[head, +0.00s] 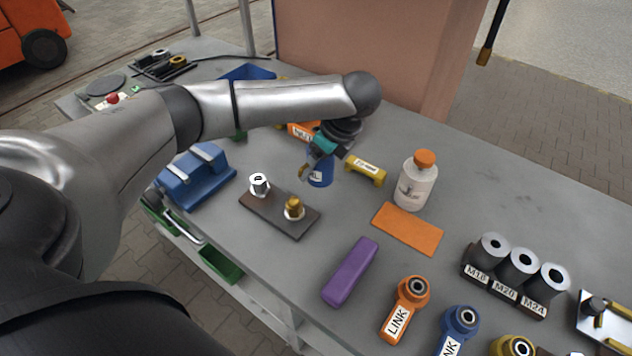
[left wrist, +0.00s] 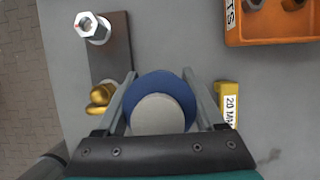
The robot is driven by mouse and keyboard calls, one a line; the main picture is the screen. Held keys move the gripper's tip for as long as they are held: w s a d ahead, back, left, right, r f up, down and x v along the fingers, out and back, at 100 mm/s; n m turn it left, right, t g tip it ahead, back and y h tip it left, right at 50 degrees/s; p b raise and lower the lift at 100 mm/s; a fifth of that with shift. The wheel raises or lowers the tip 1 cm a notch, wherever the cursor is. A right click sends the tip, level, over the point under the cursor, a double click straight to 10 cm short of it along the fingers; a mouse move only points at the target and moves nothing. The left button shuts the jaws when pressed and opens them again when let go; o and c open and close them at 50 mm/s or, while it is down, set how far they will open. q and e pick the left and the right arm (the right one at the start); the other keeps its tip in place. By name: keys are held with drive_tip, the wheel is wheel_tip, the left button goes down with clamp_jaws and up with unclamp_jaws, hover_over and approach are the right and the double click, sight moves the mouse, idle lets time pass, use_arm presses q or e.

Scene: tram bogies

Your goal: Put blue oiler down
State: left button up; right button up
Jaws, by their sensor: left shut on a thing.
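The blue oiler (head: 320,174) is held by my left gripper (head: 316,164) over the middle of the grey workbench. In the left wrist view the oiler (left wrist: 163,84) is a round blue body with a pale grey top, between the two fingers of the gripper (left wrist: 159,76). The fingers are shut on its sides. I cannot tell whether its base touches the bench. The arm hides part of it in the head view. My right gripper is not in view.
A brown plate (head: 268,217) with a steel nut and a brass fitting lies at the near left. A yellow block (head: 365,170) is close on the right. Bench (head: 330,230) is clear between plate and mat.

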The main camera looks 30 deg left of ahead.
sight(316, 192)
use_arm(q)
drive_tip(key=shift+f, duration=0.65)
drive_tip(key=shift+f+b, duration=0.45)
drive_tip(key=shift+f, duration=1.6)
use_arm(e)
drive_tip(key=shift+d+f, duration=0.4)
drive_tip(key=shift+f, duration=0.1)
use_arm(q)
drive_tip(key=shift+f, duration=0.1)
drive_tip(key=o, duration=1.2)
drive_tip(key=p+v, duration=0.2)
drive_tip(key=v, duration=1)
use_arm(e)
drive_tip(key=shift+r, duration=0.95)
